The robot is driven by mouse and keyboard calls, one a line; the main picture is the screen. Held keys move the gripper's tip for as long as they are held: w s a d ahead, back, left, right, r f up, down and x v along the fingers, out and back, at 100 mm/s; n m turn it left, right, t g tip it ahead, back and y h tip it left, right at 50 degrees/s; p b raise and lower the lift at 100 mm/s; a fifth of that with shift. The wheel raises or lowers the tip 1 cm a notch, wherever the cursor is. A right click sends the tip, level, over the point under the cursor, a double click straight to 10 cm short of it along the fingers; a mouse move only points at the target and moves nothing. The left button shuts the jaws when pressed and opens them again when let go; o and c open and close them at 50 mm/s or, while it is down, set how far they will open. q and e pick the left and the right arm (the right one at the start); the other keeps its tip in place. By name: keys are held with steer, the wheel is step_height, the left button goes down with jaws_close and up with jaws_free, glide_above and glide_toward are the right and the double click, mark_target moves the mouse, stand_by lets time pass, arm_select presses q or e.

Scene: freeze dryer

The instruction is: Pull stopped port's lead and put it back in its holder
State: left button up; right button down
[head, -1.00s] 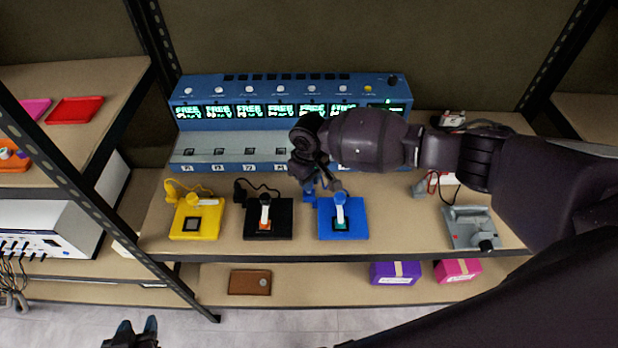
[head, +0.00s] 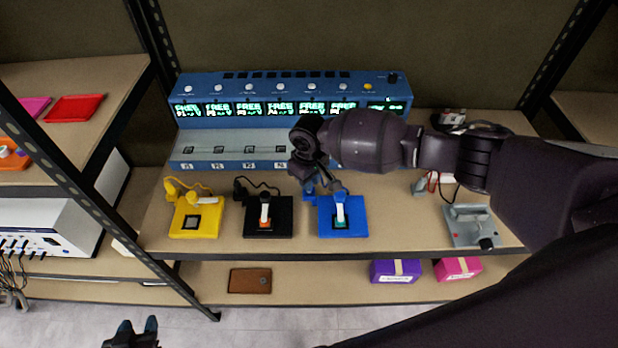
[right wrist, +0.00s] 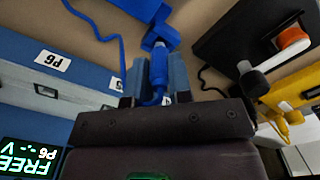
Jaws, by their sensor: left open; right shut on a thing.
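My right gripper (head: 307,178) is over the shelf just behind the blue holder base (head: 356,222). In the right wrist view it is shut on a blue plug (right wrist: 160,66), with a blue cord running from it. The plug is beside the blue holder's upright (right wrist: 160,38); I cannot tell whether it is seated. The blue dryer block (head: 222,160) has a row of ports; its readable displays show FREE, and the P6 display (right wrist: 26,157) reads FREE too. My arm hides the right-hand ports. My left gripper (head: 133,328) is open and empty at the bottom left.
Yellow (head: 206,225) and black (head: 280,226) bases with their own leads stand left of the blue one. A grey device (head: 466,228) is at the right. Shelf posts flank the bench. Purple (head: 395,271) and pink (head: 459,267) boxes lie on the lower shelf.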

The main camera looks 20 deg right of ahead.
steer(key=shift+f+b, duration=0.35)
steer(key=shift+f, duration=0.45)
steer(key=c, duration=1)
jaws_free()
steer(key=shift+o, duration=0.2)
step_height(320, 180, up, 11)
steer(key=shift+f+p, duration=0.1)
steer(key=shift+p, duration=0.4)
